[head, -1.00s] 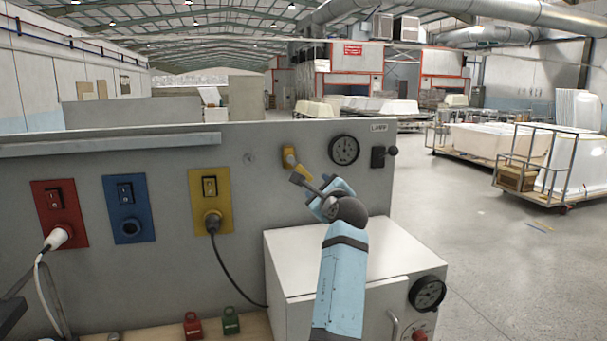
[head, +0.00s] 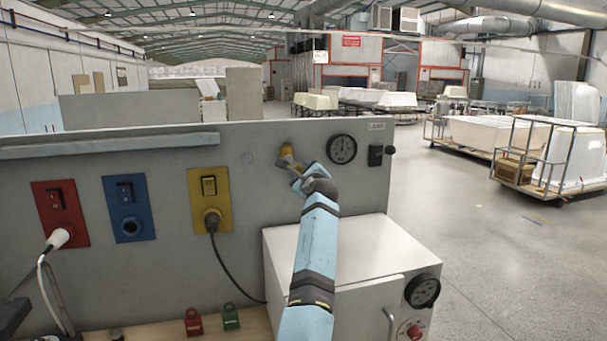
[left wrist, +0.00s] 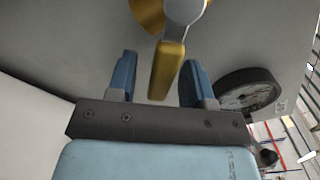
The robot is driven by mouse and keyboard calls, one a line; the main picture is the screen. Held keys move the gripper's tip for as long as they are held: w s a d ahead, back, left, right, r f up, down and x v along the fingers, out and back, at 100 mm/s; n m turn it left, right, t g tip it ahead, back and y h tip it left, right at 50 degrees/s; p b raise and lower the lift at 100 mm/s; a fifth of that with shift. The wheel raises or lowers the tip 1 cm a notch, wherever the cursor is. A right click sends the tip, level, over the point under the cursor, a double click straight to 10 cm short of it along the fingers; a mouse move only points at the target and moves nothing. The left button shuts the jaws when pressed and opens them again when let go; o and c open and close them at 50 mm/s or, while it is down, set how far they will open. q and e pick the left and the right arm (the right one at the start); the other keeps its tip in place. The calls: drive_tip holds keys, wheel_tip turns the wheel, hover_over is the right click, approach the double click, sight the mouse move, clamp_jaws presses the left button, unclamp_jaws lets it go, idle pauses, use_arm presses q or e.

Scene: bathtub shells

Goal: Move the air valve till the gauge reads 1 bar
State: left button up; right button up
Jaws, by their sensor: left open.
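The air valve (head: 286,152) has a yellow lever and sits on the grey panel, left of the round black gauge (head: 342,149). The gauge's needle is too small to read. My left gripper (head: 292,167) is up at the valve, partly covering its lower part. In the left wrist view the yellow lever (left wrist: 167,70) hangs between the two blue fingers of the open gripper (left wrist: 159,66), with gaps on both sides. The gauge (left wrist: 247,92) also shows there, right of the fingers, seen at a slant. My right gripper is not in view.
A black lamp switch (head: 376,156) is right of the gauge. Red (head: 60,213), blue (head: 129,208) and yellow (head: 210,200) socket plates are on the panel's left.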

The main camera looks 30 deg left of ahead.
use_arm(q)
clamp_jaws()
drive_tip(key=n, duration=0.2)
drive_tip(key=w+d+r+n+b, duration=0.1)
drive_tip(key=shift+r+n+b, duration=0.3)
drive_tip(key=shift+n, duration=0.1)
drive_tip(key=shift+w+d+r+n+b, duration=0.15)
drive_tip(key=shift+r+n, duration=0.15)
drive_tip(key=shift+n, duration=0.25)
drive_tip(key=shift+a+r+n+b, duration=0.15)
drive_tip(key=shift+r+n, duration=0.15)
drive_tip(key=shift+n, duration=0.25)
drive_tip(key=shift+d, duration=0.1)
unclamp_jaws()
